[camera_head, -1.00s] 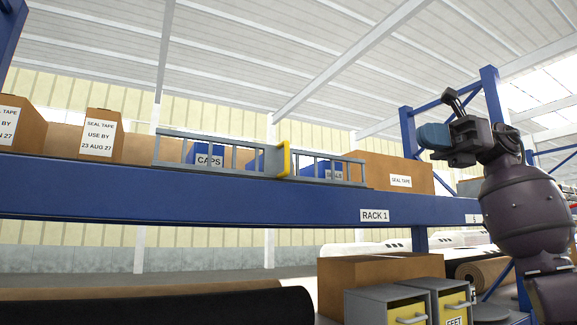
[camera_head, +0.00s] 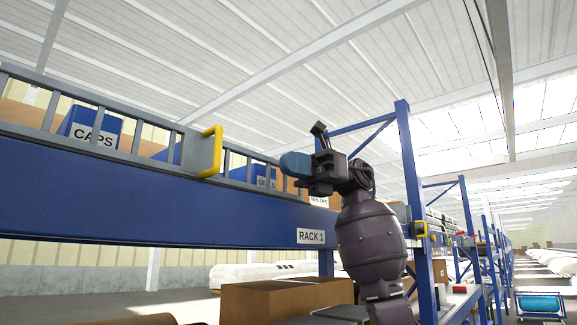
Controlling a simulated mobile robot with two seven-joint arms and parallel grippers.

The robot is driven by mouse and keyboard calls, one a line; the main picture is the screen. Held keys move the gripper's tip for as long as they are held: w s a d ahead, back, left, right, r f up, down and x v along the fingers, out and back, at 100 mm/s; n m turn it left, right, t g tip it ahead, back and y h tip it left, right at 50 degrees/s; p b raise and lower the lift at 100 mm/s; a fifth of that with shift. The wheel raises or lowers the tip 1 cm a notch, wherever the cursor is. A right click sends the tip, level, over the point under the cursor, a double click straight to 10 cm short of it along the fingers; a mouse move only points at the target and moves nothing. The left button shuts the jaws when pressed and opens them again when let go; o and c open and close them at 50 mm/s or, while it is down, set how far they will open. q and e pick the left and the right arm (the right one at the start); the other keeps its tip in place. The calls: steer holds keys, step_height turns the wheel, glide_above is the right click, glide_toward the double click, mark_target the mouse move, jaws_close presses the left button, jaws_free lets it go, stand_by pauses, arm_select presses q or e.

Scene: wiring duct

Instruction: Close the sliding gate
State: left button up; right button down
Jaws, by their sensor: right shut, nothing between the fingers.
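The sliding gate, a grey barred panel (camera_head: 140,140) with a yellow handle (camera_head: 212,152), stands along the front edge of the blue rack beam (camera_head: 130,205). The handle is on a grey plate near the middle of the visible bars. My right gripper (camera_head: 293,164) is shut and empty, to the right of the handle and apart from it in the picture. Its blue-tipped end points left, in front of the right end of the gate. My left gripper is out of view.
Behind the gate are blue bins, one marked CAPS (camera_head: 92,128), and cardboard boxes. A blue rack upright (camera_head: 412,180) stands just right of my right arm. Cardboard boxes (camera_head: 285,300) sit below the beam. A blue cart (camera_head: 540,306) stands at far right.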

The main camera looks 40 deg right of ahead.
mark_target(236, 151)
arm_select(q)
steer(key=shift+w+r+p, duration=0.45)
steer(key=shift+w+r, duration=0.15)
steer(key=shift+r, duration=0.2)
arm_select(e)
steer(key=a, duration=0.3)
steer(key=w+a, duration=0.1)
steer(key=a, duration=0.6)
steer(key=shift+w+a, duration=0.3)
steer(key=shift+a, duration=0.05)
